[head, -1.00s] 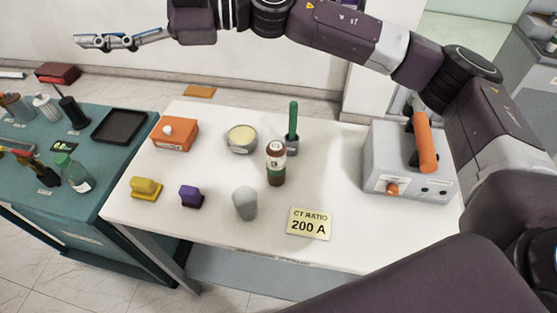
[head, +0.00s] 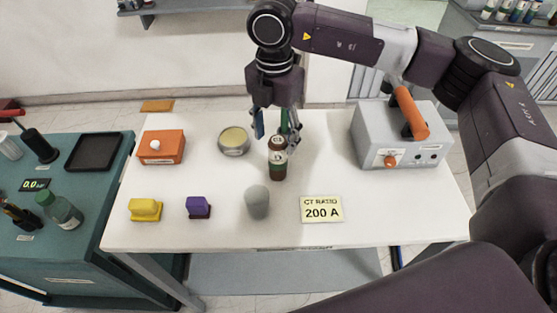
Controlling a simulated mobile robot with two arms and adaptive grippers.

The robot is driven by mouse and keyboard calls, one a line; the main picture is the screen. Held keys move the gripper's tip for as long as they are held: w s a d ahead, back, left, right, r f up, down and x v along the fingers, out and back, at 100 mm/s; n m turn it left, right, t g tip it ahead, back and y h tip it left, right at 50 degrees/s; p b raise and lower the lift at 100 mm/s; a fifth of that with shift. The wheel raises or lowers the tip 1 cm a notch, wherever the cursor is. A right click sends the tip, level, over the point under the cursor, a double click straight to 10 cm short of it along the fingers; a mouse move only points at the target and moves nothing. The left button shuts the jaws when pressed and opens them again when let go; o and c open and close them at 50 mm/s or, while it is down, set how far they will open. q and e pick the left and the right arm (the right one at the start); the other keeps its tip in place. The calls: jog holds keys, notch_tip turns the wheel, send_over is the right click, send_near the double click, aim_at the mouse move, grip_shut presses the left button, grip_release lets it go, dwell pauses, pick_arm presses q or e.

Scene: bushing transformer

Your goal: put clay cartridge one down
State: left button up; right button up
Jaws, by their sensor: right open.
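A banded brown, white and green cylinder (head: 277,160) stands upright near the middle of the white table (head: 390,210). A plain grey rounded cylinder (head: 257,202) stands in front of it. No label shows which one, if either, is clay cartridge one. My right gripper (head: 277,138) points down just above and behind the banded cylinder, its fingers apart. A green-handled tool stands behind the banded cylinder and is mostly hidden by the gripper. I cannot tell whether the fingers touch anything. My left gripper is not in view.
An orange box (head: 162,147), a round tin (head: 234,141), a yellow block (head: 145,209), a purple block (head: 198,207) and a "CT RATIO 200 A" plate (head: 321,209) are on the table. A grey tester (head: 402,140) stands at right. A teal bench (head: 85,210) with a black tray (head: 94,152) is at left.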

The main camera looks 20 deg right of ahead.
aim_at(277, 156)
jog(key=shift+d+f+p, duration=0.1)
jog(key=shift+f+p, duration=0.3)
jog(key=shift+f, duration=0.5)
jog(key=shift+s+f+p, duration=0.1)
jog(key=shift+f+p, duration=0.2)
jog(key=shift+f, duration=0.05)
notch_tip(277, 156, down, 4)
jog(key=shift+d+f+p, duration=0.15)
jog(key=shift+p, duration=1)
jog(key=shift+f, duration=0.25)
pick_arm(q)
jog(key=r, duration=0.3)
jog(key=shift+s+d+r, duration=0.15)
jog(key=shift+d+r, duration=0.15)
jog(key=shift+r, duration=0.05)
pick_arm(e)
grip_shut()
